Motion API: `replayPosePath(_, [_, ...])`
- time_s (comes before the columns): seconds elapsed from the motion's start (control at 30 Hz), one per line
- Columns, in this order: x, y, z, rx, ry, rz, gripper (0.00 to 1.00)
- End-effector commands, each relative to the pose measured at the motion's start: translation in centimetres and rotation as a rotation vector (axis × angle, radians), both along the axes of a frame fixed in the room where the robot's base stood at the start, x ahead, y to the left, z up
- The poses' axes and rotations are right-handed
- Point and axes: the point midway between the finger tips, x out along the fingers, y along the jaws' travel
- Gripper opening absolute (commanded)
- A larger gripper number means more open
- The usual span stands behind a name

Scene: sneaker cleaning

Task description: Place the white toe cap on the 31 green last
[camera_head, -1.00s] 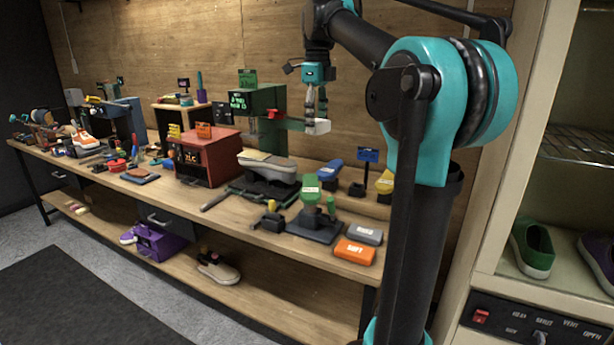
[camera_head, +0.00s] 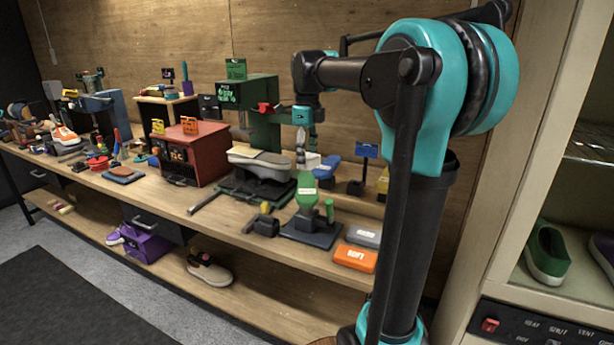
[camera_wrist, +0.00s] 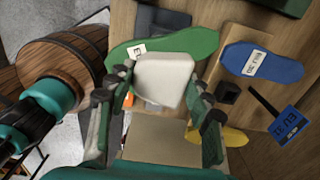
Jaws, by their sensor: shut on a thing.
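My gripper (camera_wrist: 160,78) is shut on the white toe cap (camera_wrist: 165,82), a pale block-like piece held between both fingers. The green last (camera_wrist: 192,42) lies beyond and below the cap in the wrist view, partly covered by it; its white label is too small to read surely. In the head view the green last (camera_head: 306,191) stands on a dark base on the bench. My gripper (camera_head: 301,150) hangs above and behind it there, with the white cap (camera_head: 311,160) partly seen at its tip. I cannot tell whether cap and last touch.
A blue last (camera_head: 327,168) stands close behind the green one, with a blue sign (camera_head: 366,150) and a yellow last (camera_head: 382,183) to the right. A grey shoe (camera_head: 262,161) is at left. Orange (camera_head: 355,257) and grey (camera_head: 364,237) blocks lie at the front right.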

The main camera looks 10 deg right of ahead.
Motion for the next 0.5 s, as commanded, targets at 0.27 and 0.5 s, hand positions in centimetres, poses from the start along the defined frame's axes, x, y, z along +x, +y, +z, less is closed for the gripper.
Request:
replayPosePath(0.27, [0.0,0.0,-2.6,0.0,0.0,0.0,0.22])
replayPosePath(0.5, [0.0,0.0,-5.4,0.0,0.0,0.0,0.22])
